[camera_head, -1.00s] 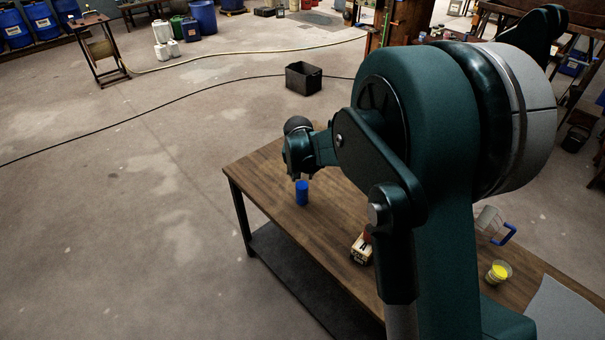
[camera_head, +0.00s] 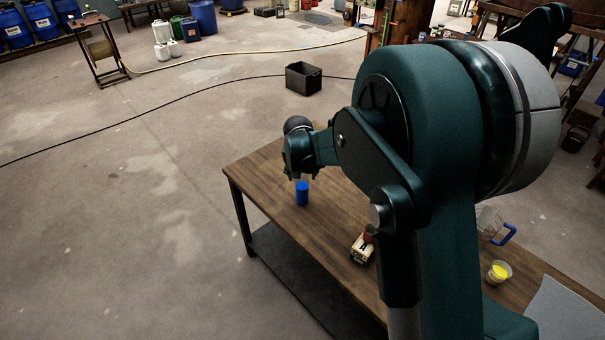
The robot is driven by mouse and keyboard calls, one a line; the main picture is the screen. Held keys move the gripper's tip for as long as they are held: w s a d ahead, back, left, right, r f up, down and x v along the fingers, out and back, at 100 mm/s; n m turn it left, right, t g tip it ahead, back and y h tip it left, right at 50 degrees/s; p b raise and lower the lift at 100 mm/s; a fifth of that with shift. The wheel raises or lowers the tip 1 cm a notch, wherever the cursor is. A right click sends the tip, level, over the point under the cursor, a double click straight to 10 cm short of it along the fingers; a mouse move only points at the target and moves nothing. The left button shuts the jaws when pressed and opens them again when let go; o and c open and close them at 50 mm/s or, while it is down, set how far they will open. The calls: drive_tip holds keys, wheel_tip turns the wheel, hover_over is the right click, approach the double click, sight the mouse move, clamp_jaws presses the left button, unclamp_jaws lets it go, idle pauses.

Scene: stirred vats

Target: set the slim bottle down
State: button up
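A slim blue cylinder (camera_head: 302,194), the only thing here that looks like the slim bottle, is upright at the far left end of the wooden table (camera_head: 262,180). My gripper (camera_head: 299,177) points down directly above it, at or close to its top. The fingers are small and dark, and I cannot tell whether they touch it or how wide they are apart. I cannot make out whether the cylinder's base rests on the wood.
A small labelled box (camera_head: 361,250) with a reddish thing (camera_head: 369,233) stands mid-table, partly behind my arm. A clear jug with a blue handle (camera_head: 508,234), a cup of yellow stuff (camera_head: 499,272) and a grey sheet (camera_head: 565,312) are at the right. A black crate (camera_head: 303,78) is on the floor.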

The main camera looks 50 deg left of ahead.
drive_tip(key=p+v, duration=0.1)
drive_tip(key=v, duration=1)
drive_tip(key=shift+d+r, duration=0.2)
drive_tip(key=shift+r, duration=0.15)
drive_tip(key=shift+d, duration=0.1)
idle(0.7)
